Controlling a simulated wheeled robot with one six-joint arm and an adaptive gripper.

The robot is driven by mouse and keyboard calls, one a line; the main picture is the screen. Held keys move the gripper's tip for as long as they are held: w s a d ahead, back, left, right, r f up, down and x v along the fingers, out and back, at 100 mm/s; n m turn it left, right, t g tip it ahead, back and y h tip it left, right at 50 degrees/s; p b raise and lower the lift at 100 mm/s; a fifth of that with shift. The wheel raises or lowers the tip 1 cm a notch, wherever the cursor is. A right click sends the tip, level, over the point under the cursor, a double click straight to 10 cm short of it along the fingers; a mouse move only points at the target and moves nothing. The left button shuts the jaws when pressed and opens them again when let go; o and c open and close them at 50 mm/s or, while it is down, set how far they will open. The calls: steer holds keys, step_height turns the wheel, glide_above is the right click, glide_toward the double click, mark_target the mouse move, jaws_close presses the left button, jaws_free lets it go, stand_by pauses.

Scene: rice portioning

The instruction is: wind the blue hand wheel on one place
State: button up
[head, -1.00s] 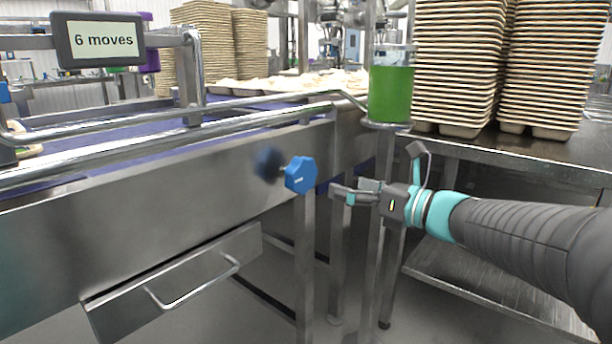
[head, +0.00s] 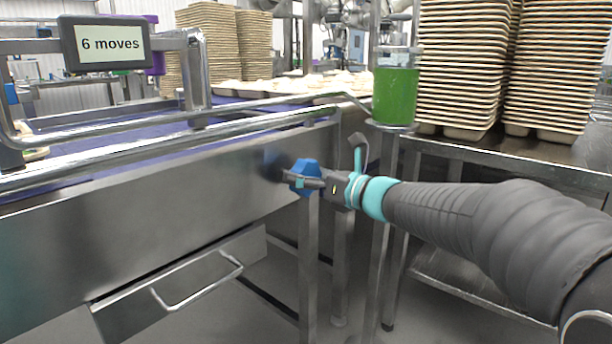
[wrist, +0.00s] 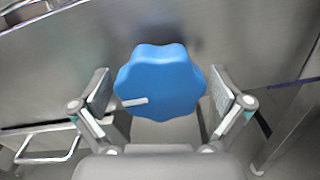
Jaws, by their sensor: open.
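The blue hand wheel (head: 304,172) sticks out from the steel side panel of the conveyor frame. In the wrist view the wheel (wrist: 160,80) has a lobed rim and a white mark at its lower left, pointing left. My gripper (head: 304,181) is at the wheel in the head view and hides part of it. In the wrist view my gripper (wrist: 164,92) is open, with one finger on each side of the wheel. A gap shows between each finger and the rim.
A display (head: 107,43) reads "6 moves". A steel rail (head: 170,148) runs above the wheel. A drawer handle (head: 200,284) sticks out at the lower left. A green-filled container (head: 394,95) and stacked trays (head: 462,70) stand to the right.

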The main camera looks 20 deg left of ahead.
steer(key=c, duration=1)
